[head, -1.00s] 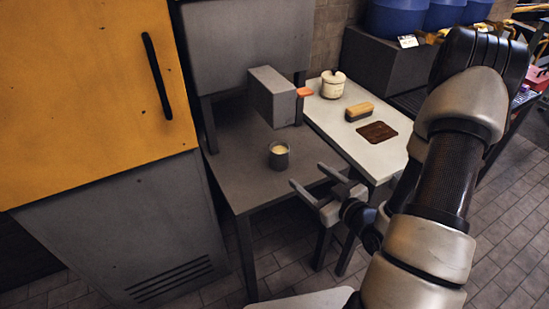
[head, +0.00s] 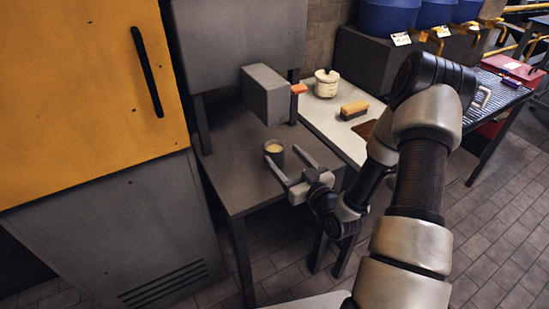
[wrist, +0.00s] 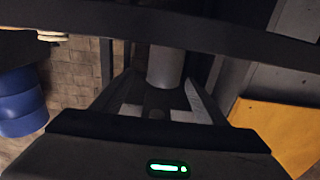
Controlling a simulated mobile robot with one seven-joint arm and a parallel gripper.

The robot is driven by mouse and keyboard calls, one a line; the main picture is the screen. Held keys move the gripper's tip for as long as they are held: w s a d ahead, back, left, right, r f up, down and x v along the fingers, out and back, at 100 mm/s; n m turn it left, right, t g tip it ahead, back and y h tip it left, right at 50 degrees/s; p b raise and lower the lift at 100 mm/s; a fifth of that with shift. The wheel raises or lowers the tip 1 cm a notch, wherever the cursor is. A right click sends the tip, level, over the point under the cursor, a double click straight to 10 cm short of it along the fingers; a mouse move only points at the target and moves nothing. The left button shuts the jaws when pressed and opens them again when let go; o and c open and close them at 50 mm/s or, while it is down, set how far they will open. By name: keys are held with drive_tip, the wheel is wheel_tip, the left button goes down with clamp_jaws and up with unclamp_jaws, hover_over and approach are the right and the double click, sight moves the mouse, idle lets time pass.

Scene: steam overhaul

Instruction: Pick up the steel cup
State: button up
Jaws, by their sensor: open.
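The steel cup (head: 274,152) stands upright on the dark grey table (head: 232,178), with something pale yellow inside it. My gripper (head: 288,168) is open, its two fingers pointing at the cup from the right and front. In the head view one finger reaches close to the cup's near side; I cannot tell if they touch. In the wrist view the cup (wrist: 165,68) shows as a grey cylinder ahead, between the open fingers.
A grey box-shaped block with an orange end (head: 266,94) stands behind the cup. A white board to the right holds a lidded pot (head: 326,83) and a brush (head: 353,110). An orange cabinet (head: 80,90) stands left. Blue drums (head: 388,17) are at the back.

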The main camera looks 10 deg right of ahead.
sight(279, 154)
drive_tip(key=x, duration=0.4)
drive_tip(key=shift+a+f+b, duration=0.35)
drive_tip(key=shift+a, duration=0.05)
drive_tip(key=shift+w+a, duration=0.15)
drive_tip(key=shift+w, duration=0.4)
drive_tip(key=c, duration=1.5)
drive_tip(key=shift+r, duration=0.5)
wheel_tip(279, 154, up, 3)
drive_tip(key=shift+r+p, duration=0.1)
drive_tip(key=shift+p, duration=0.55)
drive_tip(key=v, duration=0.9)
drive_tip(key=p+v, duration=0.1)
drive_tip(key=v, duration=0.8)
drive_tip(key=shift+f, duration=0.25)
